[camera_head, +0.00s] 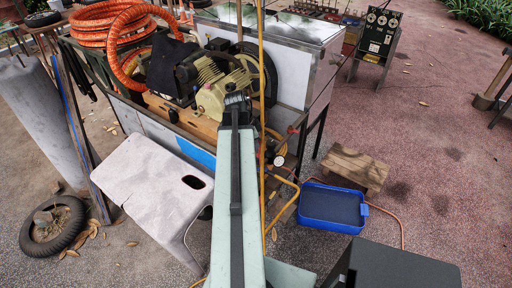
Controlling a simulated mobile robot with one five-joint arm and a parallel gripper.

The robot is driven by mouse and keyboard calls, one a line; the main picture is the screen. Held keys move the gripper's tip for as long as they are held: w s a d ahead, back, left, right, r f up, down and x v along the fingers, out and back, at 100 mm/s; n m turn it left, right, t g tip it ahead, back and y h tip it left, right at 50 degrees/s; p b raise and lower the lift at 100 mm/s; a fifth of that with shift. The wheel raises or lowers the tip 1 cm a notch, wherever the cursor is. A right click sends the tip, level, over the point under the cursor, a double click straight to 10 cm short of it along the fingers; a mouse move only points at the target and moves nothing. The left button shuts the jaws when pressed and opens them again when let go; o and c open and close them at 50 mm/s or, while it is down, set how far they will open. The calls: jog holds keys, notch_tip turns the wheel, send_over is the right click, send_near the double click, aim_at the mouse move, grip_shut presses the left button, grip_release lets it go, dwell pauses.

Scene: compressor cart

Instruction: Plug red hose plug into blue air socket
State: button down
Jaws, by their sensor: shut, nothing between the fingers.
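My arm reaches up the middle of the camera_head view, and my gripper (237,98) is at its far end, in front of the compressor (212,98). The gripper looks small and dark, shut and empty. I cannot make out the red hose plug or the blue air socket for certain; my arm covers part of the cart's front. A round gauge (279,160) and yellow piping (286,182) show just right of my arm. An orange hose (92,24) lies coiled on the cart at the upper left.
A white stool (150,190) stands at left, beside a tyre (52,226) on the ground. A blue tray (333,207) and a wooden block (354,167) lie at right. A black control box (379,32) stands farther back. Paving at right is mostly clear.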

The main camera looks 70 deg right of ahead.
jog(key=shift+f, duration=0.15)
notch_tip(320, 180, up, 3)
jog(key=p, duration=0.3)
jog(key=p+v, duration=0.7)
jog(key=v, duration=0.1)
dwell(0.4)
